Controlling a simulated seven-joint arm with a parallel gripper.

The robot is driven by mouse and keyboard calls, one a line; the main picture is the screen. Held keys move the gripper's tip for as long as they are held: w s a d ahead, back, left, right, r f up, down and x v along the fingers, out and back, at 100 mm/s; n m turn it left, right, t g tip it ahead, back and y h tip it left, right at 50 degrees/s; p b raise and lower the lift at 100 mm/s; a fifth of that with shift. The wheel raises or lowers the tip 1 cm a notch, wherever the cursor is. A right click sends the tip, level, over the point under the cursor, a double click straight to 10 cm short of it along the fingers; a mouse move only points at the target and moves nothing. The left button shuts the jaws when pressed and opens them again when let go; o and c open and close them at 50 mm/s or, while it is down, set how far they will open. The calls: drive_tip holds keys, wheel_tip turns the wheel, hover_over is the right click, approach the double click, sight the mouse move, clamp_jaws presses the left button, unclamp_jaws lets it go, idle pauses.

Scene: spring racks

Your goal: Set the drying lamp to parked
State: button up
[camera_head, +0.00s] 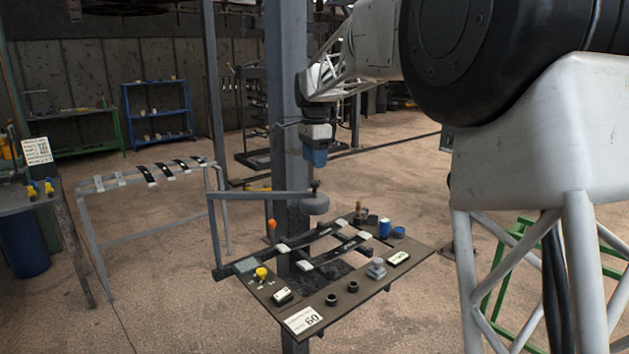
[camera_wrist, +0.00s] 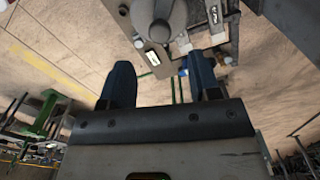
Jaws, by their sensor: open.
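The drying lamp appears to be the grey swing arm (camera_head: 262,195) with a round grey head (camera_head: 316,205) and a dark knob (camera_head: 315,185) on top. The arm runs right from a thin upright post (camera_head: 213,235) at the work board's left corner, so the head hangs over the board's back part. My gripper (camera_head: 315,160) points down just above the knob, apart from it, with blue fingers. In the wrist view my gripper (camera_wrist: 161,85) is open and empty. A rounded grey shape, likely the lamp head (camera_wrist: 158,14), lies beyond the fingers at the top edge, partly cut off.
The dark work board (camera_head: 345,313) carries a rack with strips, a yellow knob (camera_head: 261,273), a blue cup (camera_head: 384,228) and a "60" card (camera_head: 303,320). An orange ball-topped stick (camera_head: 271,225) stands below the lamp arm. A thick grey column (camera_head: 288,100) rises close behind my gripper.

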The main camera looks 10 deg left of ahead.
sight(314, 182)
drive_tip(key=shift+f, duration=3.4)
drive_tip(key=shift+c, duration=0.2)
clamp_jaws()
